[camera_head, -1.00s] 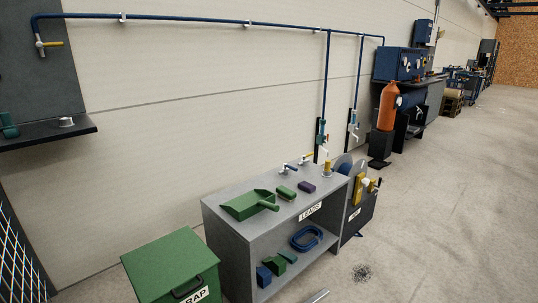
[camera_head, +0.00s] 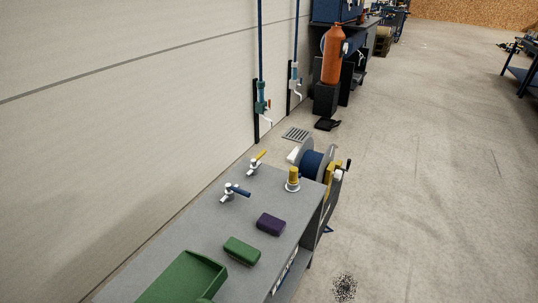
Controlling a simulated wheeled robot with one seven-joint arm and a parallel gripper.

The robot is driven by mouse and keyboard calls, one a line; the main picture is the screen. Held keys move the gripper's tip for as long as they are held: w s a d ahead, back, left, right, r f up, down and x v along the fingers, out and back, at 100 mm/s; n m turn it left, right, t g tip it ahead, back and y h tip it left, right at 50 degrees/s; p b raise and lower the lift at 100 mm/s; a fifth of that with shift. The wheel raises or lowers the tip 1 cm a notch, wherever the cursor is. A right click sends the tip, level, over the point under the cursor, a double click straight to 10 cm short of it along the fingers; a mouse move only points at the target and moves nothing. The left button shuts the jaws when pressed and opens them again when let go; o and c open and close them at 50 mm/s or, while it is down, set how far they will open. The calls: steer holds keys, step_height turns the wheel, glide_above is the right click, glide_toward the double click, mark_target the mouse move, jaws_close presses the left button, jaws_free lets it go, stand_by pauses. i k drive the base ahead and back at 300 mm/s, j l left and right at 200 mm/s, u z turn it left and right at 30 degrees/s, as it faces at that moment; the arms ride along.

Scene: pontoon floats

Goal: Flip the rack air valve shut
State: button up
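No valve in view carries a label I can read as the rack air valve. A valve with a yellow lever (camera_head: 258,158) sits at the back of the grey bench. A valve with a blue lever (camera_head: 237,191) sits in front of it, its lever pointing right. On the wall, a teal air unit with a small orange-red part (camera_head: 262,104) hangs on a blue drop pipe, with a white curved piece below. A second similar unit (camera_head: 294,86) hangs farther right. My gripper is not in view.
The grey bench (camera_head: 205,233) holds a green scoop (camera_head: 181,280), a green block (camera_head: 241,251), a purple block (camera_head: 271,223) and a yellow-topped fitting (camera_head: 293,178). A blue reel (camera_head: 316,163) stands beyond it. An orange cylinder (camera_head: 333,55) stands farther back. The floor at right is open.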

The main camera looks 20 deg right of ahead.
mark_target(253, 160)
steer(key=i+u, duration=0.1)
steer(key=i+l+u, duration=0.15)
steer(key=u, duration=0.35)
steer(key=l+u, duration=0.35)
steer(key=u, duration=0.15)
steer(key=i+l+u, duration=0.1)
steer(key=l+u, duration=0.25)
steer(key=l, duration=0.85)
steer(key=l+u, duration=0.35)
steer(key=l, duration=1.5)
steer(key=k+l, duration=0.15)
steer(key=l, duration=1.1)
steer(key=k+l, duration=0.15)
steer(key=l, duration=0.5)
steer(key=i+u, duration=0.05)
